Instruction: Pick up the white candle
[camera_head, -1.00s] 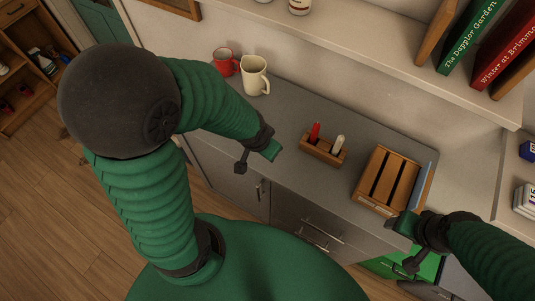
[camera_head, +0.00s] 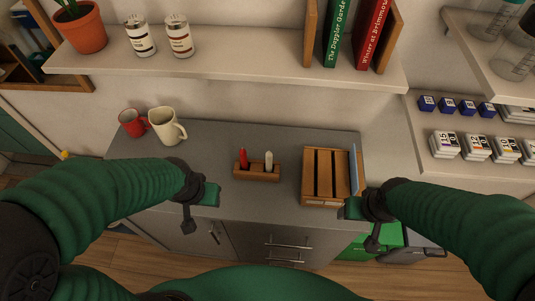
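The white candle (camera_head: 268,161) stands upright in a small wooden holder (camera_head: 256,176) on the grey counter. A red candle (camera_head: 243,158) stands in the same holder, to its left. My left gripper (camera_head: 200,200) is left of the holder, over the counter's front edge, apart from the candles. Its fingers look spread apart with nothing between them. My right gripper (camera_head: 362,222) is at the front right, near the slatted wooden box. Its fingers also look spread and empty.
A slatted wooden box (camera_head: 325,177) stands right of the holder on the counter (camera_head: 215,148). A red mug (camera_head: 132,122) and a cream pitcher (camera_head: 167,126) stand at the back left. A shelf (camera_head: 225,66) with jars and books hangs above. The counter between pitcher and holder is clear.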

